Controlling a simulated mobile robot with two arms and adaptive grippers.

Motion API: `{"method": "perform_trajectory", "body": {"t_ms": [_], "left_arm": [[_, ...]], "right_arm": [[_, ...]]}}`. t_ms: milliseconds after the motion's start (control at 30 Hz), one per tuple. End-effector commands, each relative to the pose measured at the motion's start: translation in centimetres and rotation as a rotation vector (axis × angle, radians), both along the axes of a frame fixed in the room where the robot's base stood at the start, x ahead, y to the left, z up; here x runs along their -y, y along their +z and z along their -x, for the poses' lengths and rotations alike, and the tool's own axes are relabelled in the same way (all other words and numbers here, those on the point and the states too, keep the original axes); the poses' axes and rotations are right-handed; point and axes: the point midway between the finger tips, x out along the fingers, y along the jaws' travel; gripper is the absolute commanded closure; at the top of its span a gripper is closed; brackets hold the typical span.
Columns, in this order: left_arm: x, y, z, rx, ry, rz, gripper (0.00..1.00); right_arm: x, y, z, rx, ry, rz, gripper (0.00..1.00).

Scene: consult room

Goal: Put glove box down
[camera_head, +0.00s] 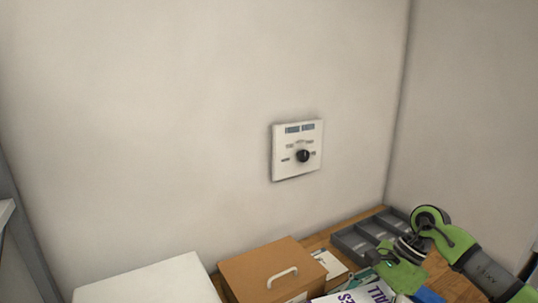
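A white box with large purple letters (358,293), which looks like the glove box, shows at the bottom edge of the head view; its lower part is cut off. My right gripper (384,266) comes in from the right, just above and beside the box's far right side. Its fingers are small and partly hidden, so I cannot tell whether they are open or grip the box. My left gripper is not in view.
A wooden surface (318,241) runs along the wall. On it stand a brown box with a white handle (262,267) and a grey compartment tray (352,243) behind my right gripper. A white surface (150,284) is at bottom left. A white dial panel (283,164) is on the wall.

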Motion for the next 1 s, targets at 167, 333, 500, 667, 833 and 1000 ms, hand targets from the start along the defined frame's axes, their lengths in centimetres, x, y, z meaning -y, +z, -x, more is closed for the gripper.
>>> {"method": "perform_trajectory", "body": {"t_ms": [167, 333, 500, 667, 833, 1000], "left_arm": [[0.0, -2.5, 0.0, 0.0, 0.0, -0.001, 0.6], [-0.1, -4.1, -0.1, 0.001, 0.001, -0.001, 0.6], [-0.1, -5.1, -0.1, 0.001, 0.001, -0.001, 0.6], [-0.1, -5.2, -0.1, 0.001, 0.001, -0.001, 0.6], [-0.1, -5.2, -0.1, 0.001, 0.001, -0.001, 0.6], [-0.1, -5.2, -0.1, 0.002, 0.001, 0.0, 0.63]], "right_arm": [[-2.1, -1.8, 5.7, 0.003, 0.488, 0.001, 0.55], [-2.3, -2.8, 10.8, 0.002, 0.926, 0.002, 0.55], [-1.6, -3.1, 14.2, 0.002, 1.226, 0.0, 0.55], [-1.3, -3.1, 15.3, 0.003, 1.329, -0.003, 0.55], [-1.3, -2.9, 15.3, 0.005, 1.345, 0.001, 0.55], [-1.3, -2.9, 15.3, 0.005, 1.342, 0.002, 0.55]]}}
